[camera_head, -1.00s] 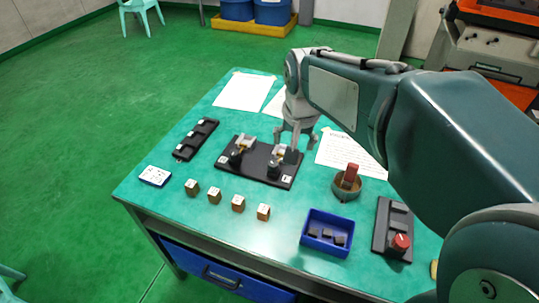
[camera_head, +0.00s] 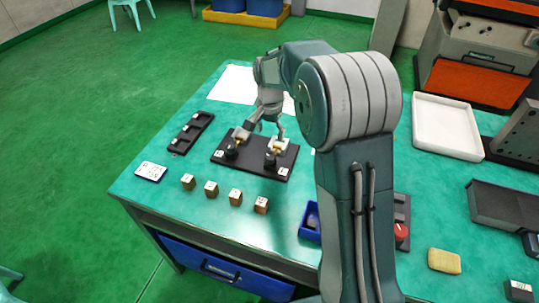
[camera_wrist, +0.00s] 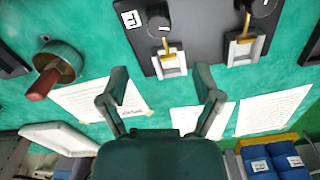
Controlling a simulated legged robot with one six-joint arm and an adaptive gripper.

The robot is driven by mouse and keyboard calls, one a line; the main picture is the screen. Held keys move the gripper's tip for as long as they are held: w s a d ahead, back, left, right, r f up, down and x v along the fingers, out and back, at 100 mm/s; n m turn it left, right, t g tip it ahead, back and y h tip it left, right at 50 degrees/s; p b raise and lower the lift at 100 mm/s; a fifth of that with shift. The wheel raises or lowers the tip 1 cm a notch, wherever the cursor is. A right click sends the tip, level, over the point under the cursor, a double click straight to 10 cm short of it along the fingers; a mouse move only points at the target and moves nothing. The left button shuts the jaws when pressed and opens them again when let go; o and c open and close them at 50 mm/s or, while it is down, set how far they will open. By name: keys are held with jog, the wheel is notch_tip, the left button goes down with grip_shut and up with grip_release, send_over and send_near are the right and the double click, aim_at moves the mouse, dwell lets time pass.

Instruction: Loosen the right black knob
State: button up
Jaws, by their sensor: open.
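The black base plate (camera_head: 252,169) lies on the green table with two fixtures. Each has a pale metal block, a brass-coloured pin and a black knob. The right black knob (camera_head: 270,160) is at the plate's right part, and the left black knob (camera_head: 232,152) at its left. In the wrist view, turned about, the right knob (camera_wrist: 158,23) is left of the other knob (camera_wrist: 262,6), which the top edge cuts. My gripper (camera_head: 265,132) is open and empty, behind the fixtures. In the wrist view my gripper (camera_wrist: 162,84) has its fingers wide apart, clear of the right knob.
Several small wooden blocks (camera_head: 235,197) stand along the table's front. A blue bin (camera_head: 309,224) is partly hidden by my arm. A black tray (camera_head: 190,134) lies left of the plate. A round pot with a red-brown handle (camera_wrist: 60,62) stands near the fixtures.

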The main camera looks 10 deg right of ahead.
aim_at(270, 156)
notch_tip(270, 156, down, 10)
jog(key=shift+r, duration=0.1)
dwell(0.4)
grip_shut()
